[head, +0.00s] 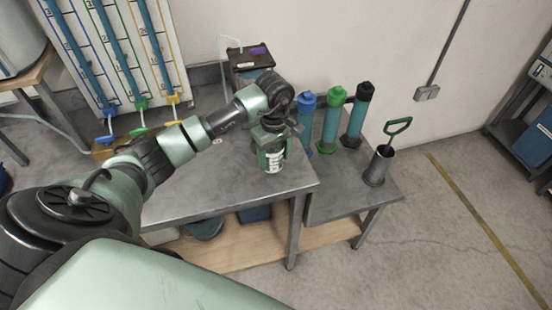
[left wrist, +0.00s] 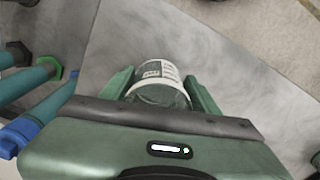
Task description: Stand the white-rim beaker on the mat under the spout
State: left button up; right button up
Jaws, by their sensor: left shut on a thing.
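My left gripper (head: 271,140) is shut on a beaker (head: 273,160) over the right end of the grey bench. The beaker looks dark green through its wall, with white markings. In the left wrist view the beaker (left wrist: 160,88) sits between the two green fingers (left wrist: 160,95), and a pale white band shows on it. I cannot tell whether its base touches the bench top. A dark box (head: 249,62) with a pale bent tube stands at the back of the bench; I cannot tell whether this is the spout. No mat can be made out. My right gripper is out of view.
Blue, green and black-capped cylinders (head: 331,120) stand right of the gripper on a lower side table (head: 335,195). A dark cup (head: 377,168) with a green-handled tool stands there too. A tube panel (head: 120,50) with coloured taps is at back left. The bench front (head: 220,195) is bare.

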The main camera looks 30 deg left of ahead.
pick_arm(q)
jog(key=w+a+b, duration=0.1)
jog(key=a+b, duration=0.1)
jog(key=w+a+b, duration=0.1)
jog(key=w+a, duration=0.1)
jog(key=shift+w+f+b, duration=0.2)
jog(key=shift+w+b, duration=0.05)
jog(key=shift+b, duration=0.1)
jog(key=shift+w+a+b, duration=0.7)
jog(key=shift+a, duration=0.1)
jog(key=shift+w+a+r, duration=0.1)
jog(key=shift+w+a, duration=0.2)
jog(key=shift+a, duration=0.1)
jog(key=shift+b, duration=0.3)
jog(key=shift+f, duration=0.3)
jog(key=o, duration=1.4)
